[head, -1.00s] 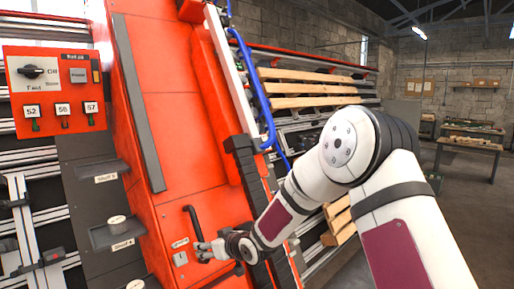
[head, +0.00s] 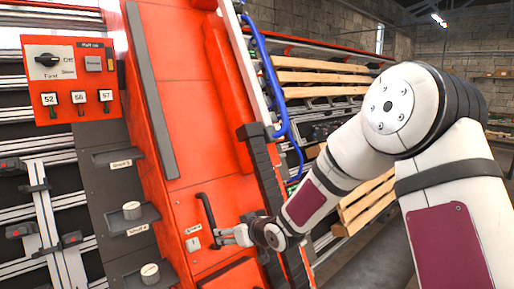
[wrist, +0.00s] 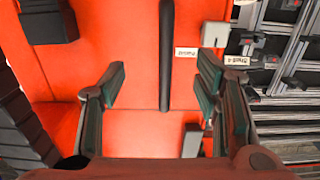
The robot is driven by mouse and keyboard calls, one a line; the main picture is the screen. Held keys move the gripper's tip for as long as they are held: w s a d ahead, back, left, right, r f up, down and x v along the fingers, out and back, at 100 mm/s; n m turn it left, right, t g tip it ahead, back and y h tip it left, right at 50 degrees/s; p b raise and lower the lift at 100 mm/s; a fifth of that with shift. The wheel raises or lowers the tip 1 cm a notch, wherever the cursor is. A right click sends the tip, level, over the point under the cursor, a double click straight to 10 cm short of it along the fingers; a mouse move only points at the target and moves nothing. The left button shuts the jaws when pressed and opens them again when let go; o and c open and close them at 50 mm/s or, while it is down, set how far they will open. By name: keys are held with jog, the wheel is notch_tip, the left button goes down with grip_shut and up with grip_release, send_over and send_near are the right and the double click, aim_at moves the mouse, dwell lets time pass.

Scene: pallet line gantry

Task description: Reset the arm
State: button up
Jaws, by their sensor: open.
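My arm reaches in from the right in the head view. My gripper (head: 228,238) is near the lower front of the tall red machine panel (head: 185,130), close to a black bar handle (head: 209,215). The black handle (wrist: 166,55) shows on the red panel beyond the fingers. I cannot tell whether a finger touches the panel.
At left is a red control box (head: 77,80) with a knob and numbered tags 52, 56 and 57. Below it, grey shelves (head: 125,215) hold small cylinders. A blue hose (head: 270,85) and wooden slats (head: 325,78) lie right of the panel.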

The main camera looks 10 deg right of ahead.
jog(key=s+d+r+m+g+h+b, duration=0.1)
jog(key=s+d+r+m+h+b, duration=0.15)
jog(key=s+d+r, duration=0.45)
jog(key=s+d+r+m+g+h+b, duration=0.1)
jog(key=s+d+r+h+b, duration=0.2)
jog(key=d, duration=0.5)
jog(key=s+d+m+g+h+b, duration=0.1)
jog(key=s+d+m+g, duration=0.1)
jog(key=s, duration=1.8)
jog(key=shift+s+d+f+m+g+b, duration=0.3)
jog(key=shift+d+f+m, duration=0.25)
jog(key=shift+d, duration=0.4)
jog(key=shift+r, duration=0.1)
